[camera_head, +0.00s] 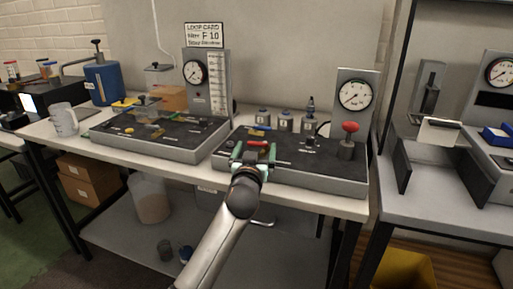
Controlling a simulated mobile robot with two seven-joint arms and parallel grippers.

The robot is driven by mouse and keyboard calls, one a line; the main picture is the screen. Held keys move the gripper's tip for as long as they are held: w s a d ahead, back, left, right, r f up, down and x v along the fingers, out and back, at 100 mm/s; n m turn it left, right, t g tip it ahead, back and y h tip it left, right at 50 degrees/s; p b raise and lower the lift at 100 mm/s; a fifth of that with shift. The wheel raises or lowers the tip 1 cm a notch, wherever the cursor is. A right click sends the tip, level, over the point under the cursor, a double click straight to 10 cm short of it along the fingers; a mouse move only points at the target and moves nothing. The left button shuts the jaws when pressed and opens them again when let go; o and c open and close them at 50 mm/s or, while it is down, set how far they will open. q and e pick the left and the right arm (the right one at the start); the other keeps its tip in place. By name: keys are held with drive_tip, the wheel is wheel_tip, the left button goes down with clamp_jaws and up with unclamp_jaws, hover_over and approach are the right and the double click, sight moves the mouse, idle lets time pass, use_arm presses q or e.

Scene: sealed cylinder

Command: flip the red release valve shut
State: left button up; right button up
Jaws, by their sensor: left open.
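A red lever handle (258,144), which looks like the release valve, sits at the front left of the right-hand dark-topped apparatus base (318,183). My left gripper (256,152) is open at the front edge of this base. Its fingers appear on either side of the red handle; I cannot tell whether they touch it. The gripper hides the lower part of the valve. A red mushroom-shaped knob (350,128) stands upright on a grey post at the right of the same base. My right gripper is not in view.
A round gauge (355,95) on a grey panel stands behind the knob. Small capped containers (285,121) stand along the back of the base. A second apparatus base (165,148) is to the left, with a gauge and scale panel. A beaker (64,120) stands farther left.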

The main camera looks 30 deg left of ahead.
use_arm(q)
drive_tip(key=shift+x, duration=0.8)
